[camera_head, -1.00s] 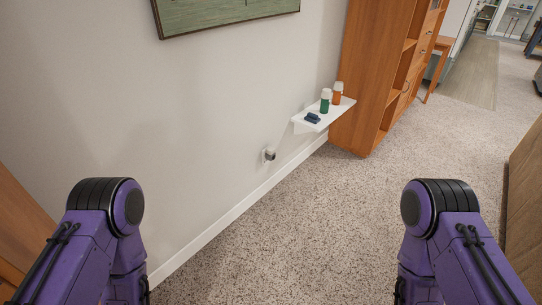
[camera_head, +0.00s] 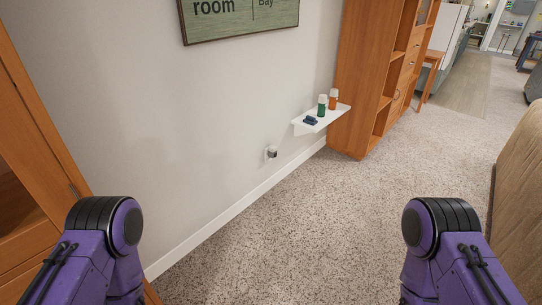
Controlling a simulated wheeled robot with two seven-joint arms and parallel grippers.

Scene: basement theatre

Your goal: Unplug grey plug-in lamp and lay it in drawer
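A small grey plug-in lamp (camera_head: 271,153) sits in an outlet low on the wall, a little above the baseboard. It is small in view and its details are hard to make out. A wooden cabinet with drawer fronts (camera_head: 404,84) stands beyond the white shelf; I cannot tell which drawer is meant, and none is seen pulled out. Only the purple upper parts of my two arms show at the lower left and lower right. Both grippers are out of view, and the arms are well apart from the lamp.
A white wall shelf (camera_head: 322,121) sticks out right of the lamp, holding a green bottle (camera_head: 322,108), an orange bottle (camera_head: 333,101) and a dark blue item (camera_head: 310,120). Another wooden cabinet (camera_head: 30,170) stands close at left. Speckled carpet (camera_head: 300,235) is clear ahead. A brown piece of furniture (camera_head: 520,180) is at right.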

